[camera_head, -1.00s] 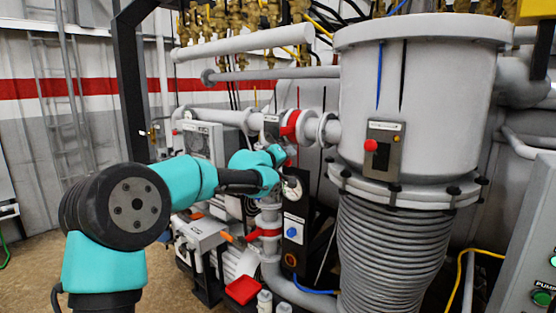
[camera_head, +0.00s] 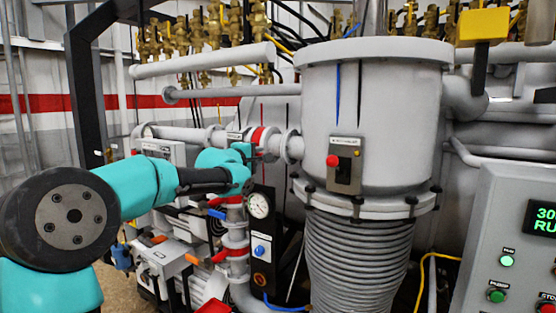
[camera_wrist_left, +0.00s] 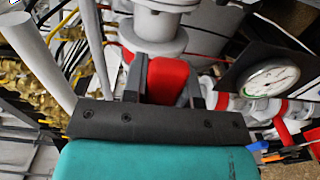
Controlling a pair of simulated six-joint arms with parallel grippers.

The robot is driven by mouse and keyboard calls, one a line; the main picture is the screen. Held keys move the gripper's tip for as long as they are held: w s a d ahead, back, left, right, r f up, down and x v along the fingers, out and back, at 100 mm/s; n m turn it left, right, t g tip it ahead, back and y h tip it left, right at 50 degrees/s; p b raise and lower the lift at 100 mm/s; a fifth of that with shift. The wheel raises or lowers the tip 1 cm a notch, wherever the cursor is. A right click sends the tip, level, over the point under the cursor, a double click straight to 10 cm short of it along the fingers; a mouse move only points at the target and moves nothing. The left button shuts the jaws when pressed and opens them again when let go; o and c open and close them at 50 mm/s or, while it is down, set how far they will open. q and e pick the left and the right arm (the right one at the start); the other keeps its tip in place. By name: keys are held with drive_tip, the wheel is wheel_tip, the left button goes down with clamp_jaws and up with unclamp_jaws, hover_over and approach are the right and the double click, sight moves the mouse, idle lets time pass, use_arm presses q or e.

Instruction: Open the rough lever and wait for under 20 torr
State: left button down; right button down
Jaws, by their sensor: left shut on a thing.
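My left gripper (camera_head: 243,152) is at the pipe assembly left of the big grey chamber (camera_head: 375,110), above the round gauge. In the left wrist view the gripper (camera_wrist_left: 165,72) is shut on a red handle (camera_wrist_left: 166,80), which sits between its two dark fingers. I take this for the rough lever; its label is not readable. The round white gauge (camera_head: 258,205) also shows in the wrist view (camera_wrist_left: 268,78); its reading is too small to tell. A green display (camera_head: 543,218) at the right edge shows "30" and "RU", cut off by the frame. My right gripper is not in view.
Another red lever (camera_head: 220,257) and a blue handle (camera_head: 217,214) are below my left gripper. A switch box (camera_head: 345,164) with a red button is on the chamber. The control panel (camera_head: 485,240) with green buttons stands at the right. Pipes and brass valves crowd the back.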

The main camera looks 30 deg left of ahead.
use_arm(q)
drive_tip(key=shift+r, duration=0.1)
idle(0.3)
drive_tip(key=c, duration=0.9)
unclamp_jaws()
drive_tip(key=shift+s, duration=0.15)
drive_tip(key=s+a, duration=0.1)
drive_tip(key=s, duration=1.6)
drive_tip(key=shift+a, duration=0.25)
